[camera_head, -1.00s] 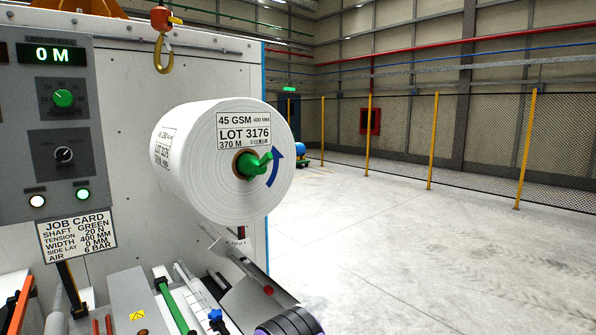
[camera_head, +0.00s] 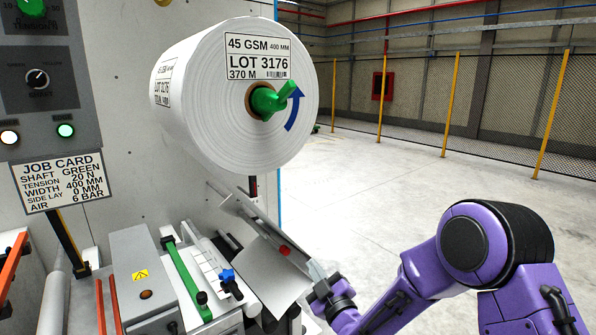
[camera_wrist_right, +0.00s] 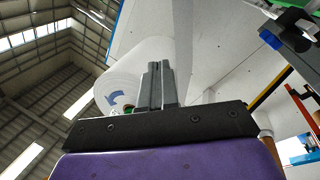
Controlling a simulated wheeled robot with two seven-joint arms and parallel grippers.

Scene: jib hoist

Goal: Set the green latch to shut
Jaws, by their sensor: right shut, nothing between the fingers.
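A green handle-like piece (camera_head: 273,100), which looks like the latch, sticks out of the core of the white roll (camera_head: 225,135). Its tip points up and right, beside a blue curved arrow (camera_head: 292,107) on the roll face. A long green bar (camera_head: 187,277) also lies on the machine below. My right gripper (camera_head: 317,271) is below and right of the roll, apart from the green piece. In the right wrist view its fingers (camera_wrist_right: 158,84) are together and empty, with the roll behind them. My left gripper is not in view.
A sloping plate (camera_head: 272,282) and a rail with a red knob (camera_head: 285,251) are close to my right gripper. The control panel (camera_head: 45,90) and job card (camera_head: 62,182) are on the left. The floor (camera_head: 370,195) right of the roll is clear.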

